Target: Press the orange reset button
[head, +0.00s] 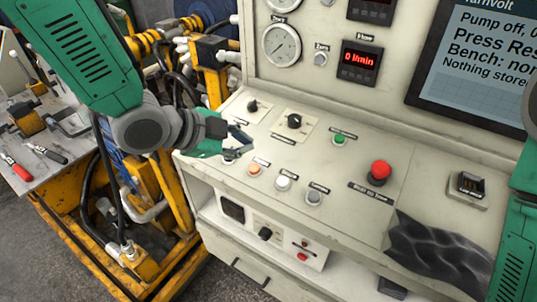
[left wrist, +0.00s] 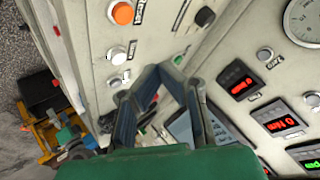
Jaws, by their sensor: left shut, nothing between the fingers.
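The orange button (head: 254,170) sits at the left end of a row on the sloped panel of the control bench. In the left wrist view the orange button (left wrist: 122,13) is near the top edge, left of the fingers. My left gripper (head: 241,139) is shut and empty. In the head view its fingers show just above and left of the orange button, apart from it as far as I can tell. In the left wrist view the fingertips (left wrist: 162,69) meet over the panel. My right gripper is out of view; only part of my green right arm shows at the right edge.
White (head: 283,183) and grey (head: 314,198) buttons follow in the row. A green button (head: 339,139), a red mushroom button (head: 379,172) and a black knob (head: 294,121) are close by. A screen (head: 475,60) reads "Press Res...". Dark rippled material (head: 435,258) covers the panel's front right.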

